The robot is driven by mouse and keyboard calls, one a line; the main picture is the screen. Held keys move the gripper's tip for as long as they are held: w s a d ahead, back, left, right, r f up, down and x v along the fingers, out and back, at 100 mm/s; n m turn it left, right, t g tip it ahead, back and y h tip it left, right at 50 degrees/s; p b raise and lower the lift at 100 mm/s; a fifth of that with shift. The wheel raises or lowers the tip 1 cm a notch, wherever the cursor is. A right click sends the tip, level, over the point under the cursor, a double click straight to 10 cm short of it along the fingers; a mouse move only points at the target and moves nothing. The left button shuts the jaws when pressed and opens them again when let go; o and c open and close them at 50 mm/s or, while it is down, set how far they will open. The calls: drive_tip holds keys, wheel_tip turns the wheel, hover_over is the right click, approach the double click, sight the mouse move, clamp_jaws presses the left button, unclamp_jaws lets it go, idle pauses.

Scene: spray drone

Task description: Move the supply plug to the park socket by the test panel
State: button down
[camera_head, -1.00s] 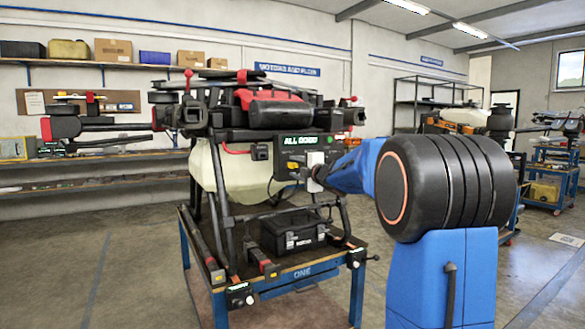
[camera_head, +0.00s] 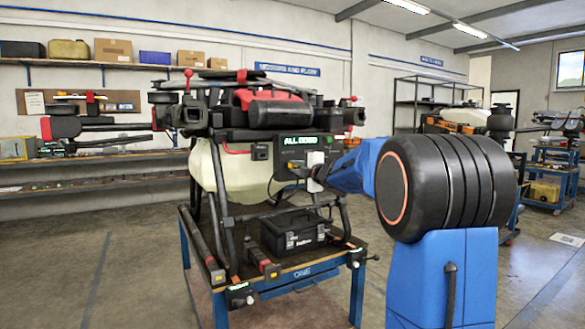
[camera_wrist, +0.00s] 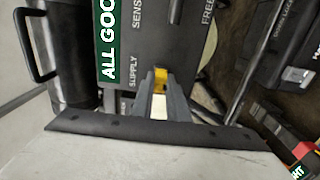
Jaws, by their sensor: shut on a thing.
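The yellow supply plug (camera_wrist: 161,74) is between the tips of my gripper (camera_wrist: 160,88) in the wrist view, close to the panel face beside the "SUPPLY" label. In the head view my gripper (camera_head: 308,173) reaches from the right to the test panel (camera_head: 345,148), and a small yellow part (camera_head: 294,164) shows at its tip. My gripper is shut on the plug. The panel's green display reads "ALL GOOD" and it also shows in the wrist view (camera_wrist: 108,40). The fingers hide the plug's front end, so I cannot tell whether it is seated. I cannot make out the park socket.
The drone (camera_head: 265,105) and its pale tank (camera_head: 238,172) stand on the bench (camera_head: 300,273) around the panel. A black case (camera_head: 293,232) sits below the panel. Dark frame legs rise beside it. Open floor lies left of the bench.

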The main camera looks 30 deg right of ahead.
drive_tip(key=shift+s, duration=0.1)
drive_tip(key=shift+s+d, duration=0.15)
drive_tip(key=shift+s, duration=2.7)
drive_tip(key=a+r, duration=0.4)
drive_tip(key=a, duration=0.6)
drive_tip(key=shift+s+a, duration=0.15)
drive_tip(key=shift+a, duration=0.15)
drive_tip(key=shift+w+a, duration=0.1)
drive_tip(key=shift+w, duration=2.8)
drive_tip(key=shift+w, duration=1.25)
